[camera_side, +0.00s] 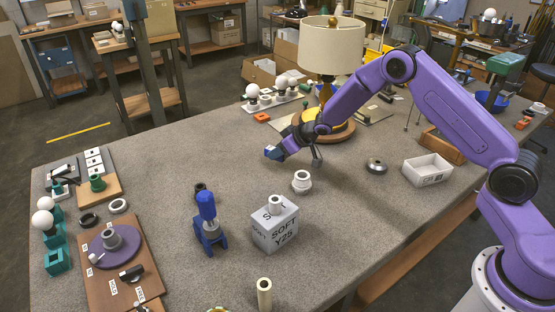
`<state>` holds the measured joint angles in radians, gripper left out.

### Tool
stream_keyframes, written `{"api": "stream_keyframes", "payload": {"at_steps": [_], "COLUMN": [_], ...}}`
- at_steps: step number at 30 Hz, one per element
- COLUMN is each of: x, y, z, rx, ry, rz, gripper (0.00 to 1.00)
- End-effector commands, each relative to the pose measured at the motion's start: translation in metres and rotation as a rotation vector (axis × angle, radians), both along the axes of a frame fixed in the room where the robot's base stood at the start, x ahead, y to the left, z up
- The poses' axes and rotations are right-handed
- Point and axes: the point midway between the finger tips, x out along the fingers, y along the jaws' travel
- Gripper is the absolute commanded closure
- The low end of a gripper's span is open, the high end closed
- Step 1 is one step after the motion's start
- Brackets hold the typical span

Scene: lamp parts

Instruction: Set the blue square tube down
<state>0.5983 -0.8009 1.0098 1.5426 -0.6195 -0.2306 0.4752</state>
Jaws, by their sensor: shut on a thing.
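My gripper (280,150) is at the end of the purple arm, above the middle of the grey table and in front of the lamp. It is shut on a small blue square tube (272,153), which shows a pale end and is tilted. The tube looks clear of the table, but its height is hard to judge. The fingers are small in this view and partly merge with the tube.
A white ring-shaped part (302,181) stands just below right of the gripper. A grey "SOFT Y25" block (274,224), a blue clamp-like stand (208,223), a white tray (427,170) and the lamp (331,48) stand around. Bare tabletop lies left of the gripper.

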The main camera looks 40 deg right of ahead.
Motion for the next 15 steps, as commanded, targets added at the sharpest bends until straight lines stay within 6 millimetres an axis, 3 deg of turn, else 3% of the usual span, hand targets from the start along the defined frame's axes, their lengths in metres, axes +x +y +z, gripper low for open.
{"api": "stream_keyframes", "payload": {"at_steps": [9,15], "x": [0.006,0.006], "y": [0.000,0.001], "z": [-0.031,-0.037], "rx": [0.000,-0.001], "ry": [0.002,-0.002], "rz": [-0.001,0.000], "gripper": [1.00,1.00]}}
